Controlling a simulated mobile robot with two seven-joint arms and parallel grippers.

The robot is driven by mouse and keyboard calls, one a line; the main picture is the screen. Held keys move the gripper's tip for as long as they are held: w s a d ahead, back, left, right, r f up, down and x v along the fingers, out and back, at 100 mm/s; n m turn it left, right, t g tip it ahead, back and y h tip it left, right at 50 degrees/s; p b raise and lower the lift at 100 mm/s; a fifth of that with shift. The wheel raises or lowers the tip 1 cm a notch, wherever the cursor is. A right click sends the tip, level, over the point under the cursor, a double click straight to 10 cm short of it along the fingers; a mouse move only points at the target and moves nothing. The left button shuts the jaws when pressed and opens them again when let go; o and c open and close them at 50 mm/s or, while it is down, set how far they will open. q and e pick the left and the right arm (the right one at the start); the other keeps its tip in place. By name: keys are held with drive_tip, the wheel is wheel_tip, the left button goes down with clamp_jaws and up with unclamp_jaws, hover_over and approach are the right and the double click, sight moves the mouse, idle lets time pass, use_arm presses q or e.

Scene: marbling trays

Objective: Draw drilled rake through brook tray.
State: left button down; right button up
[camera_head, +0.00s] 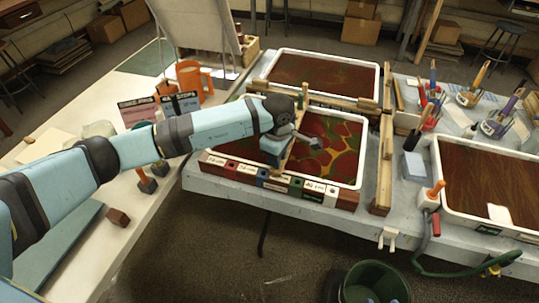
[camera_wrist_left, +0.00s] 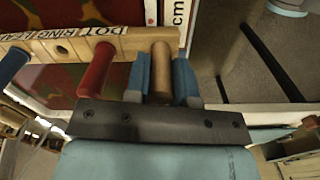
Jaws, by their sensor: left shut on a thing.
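My left gripper (camera_wrist_left: 161,84) is shut on a plain wooden handle (camera_wrist_left: 160,66) at one end of a wooden bar (camera_wrist_left: 120,40), apparently the drilled rake. The bar has a round hole (camera_wrist_left: 63,48), a red handle (camera_wrist_left: 96,70) and a blue handle (camera_wrist_left: 14,62). In the head view my left gripper (camera_head: 277,150) is over the near-left tray (camera_head: 357,160), whose bath is red with green and yellow veins. The arm hides part of that tray. I cannot tell whether the bar touches the bath, or read which tray is brook. My right gripper is not in view.
A far-left tray (camera_head: 374,78) and a right tray (camera_head: 440,150) hold brownish baths. Labelled coloured blocks (camera_head: 296,187) line the near tray's front. Wooden rails (camera_head: 385,165) stand to its right. A green bucket (camera_head: 375,284) is on the floor. An orange jug (camera_head: 188,75) stands left.

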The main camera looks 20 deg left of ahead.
use_arm(q)
drive_tip(key=shift+d+b, duration=1.4)
drive_tip(key=shift+d, duration=4)
drive_tip(key=shift+d+b, duration=1.3)
drive_tip(key=shift+d, duration=2.45)
drive_tip(key=shift+d+b, duration=0.5)
drive_tip(key=shift+d, duration=0.65)
wheel_tip(320, 180, up, 5)
drive_tip(key=shift+d+p, duration=0.1)
drive_tip(key=shift+p, duration=1)
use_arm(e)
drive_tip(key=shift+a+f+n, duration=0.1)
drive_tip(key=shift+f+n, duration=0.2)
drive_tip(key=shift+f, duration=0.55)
use_arm(q)
drive_tip(key=shift+r, duration=0.1)
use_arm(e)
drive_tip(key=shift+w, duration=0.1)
